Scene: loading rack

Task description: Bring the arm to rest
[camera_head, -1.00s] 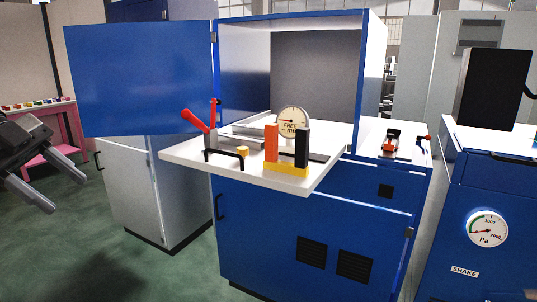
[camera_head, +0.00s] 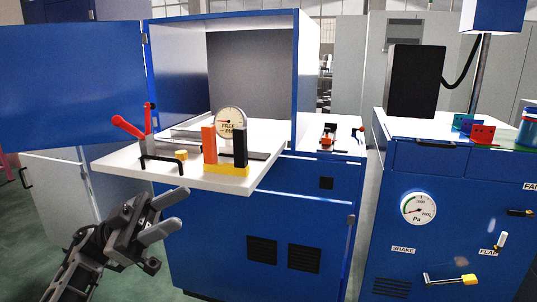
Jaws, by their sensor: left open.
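My left gripper (camera_head: 166,216) is in the lower left of the head view, in front of the blue cabinet and below the front edge of the white rack tray (camera_head: 120,168). Its two grey fingers are apart and nothing is between them. They point to the right and slightly up. My left arm comes in from the bottom left edge. My right gripper is not in view.
The tray sticks out of the open blue cabinet (camera_head: 308,70), with a red-handled clamp (camera_head: 128,127), a dial gauge (camera_head: 229,121) and a yellow-based block fixture (camera_head: 227,169) on it. The blue door (camera_head: 70,85) stands open. Another blue cabinet (camera_head: 400,180) with a pressure gauge (camera_head: 418,208) is at right.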

